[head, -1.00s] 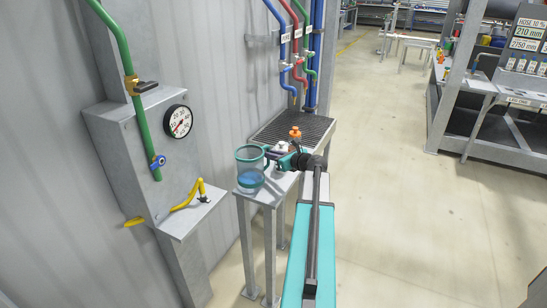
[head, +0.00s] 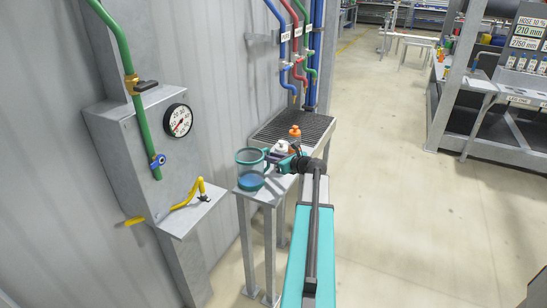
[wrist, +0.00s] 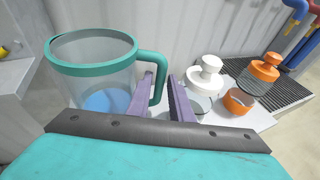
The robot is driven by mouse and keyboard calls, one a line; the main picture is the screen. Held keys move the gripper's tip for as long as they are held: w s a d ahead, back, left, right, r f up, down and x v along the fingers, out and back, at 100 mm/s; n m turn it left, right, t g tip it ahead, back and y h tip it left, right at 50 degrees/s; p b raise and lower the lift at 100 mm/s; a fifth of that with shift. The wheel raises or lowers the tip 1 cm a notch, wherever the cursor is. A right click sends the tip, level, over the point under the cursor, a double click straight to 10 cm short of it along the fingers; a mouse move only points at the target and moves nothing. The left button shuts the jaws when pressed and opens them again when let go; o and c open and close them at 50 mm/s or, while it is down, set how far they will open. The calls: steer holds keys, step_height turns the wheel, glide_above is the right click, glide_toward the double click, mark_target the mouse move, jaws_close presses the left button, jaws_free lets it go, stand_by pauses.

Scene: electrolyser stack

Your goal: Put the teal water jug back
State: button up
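The teal water jug (head: 250,170) is clear with a teal rim and handle and some blue water at the bottom. It stands upright on a small grey stand (head: 262,196). It fills the left of the wrist view (wrist: 95,75), its handle facing my gripper. My gripper (head: 275,156) is at the handle side of the jug. In the wrist view its two purple fingers (wrist: 162,88) are apart, with the handle in the gap between them or just beyond. I see no finger clearly pressing on the handle.
A dark grate (head: 292,128) lies behind. Floor to the right is clear.

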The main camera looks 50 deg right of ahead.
steer(key=shift+r, duration=0.15)
steer(key=b+v, duration=0.2)
steer(key=v, duration=1)
stand_by(0.5)
steer(key=shift+s, duration=0.15)
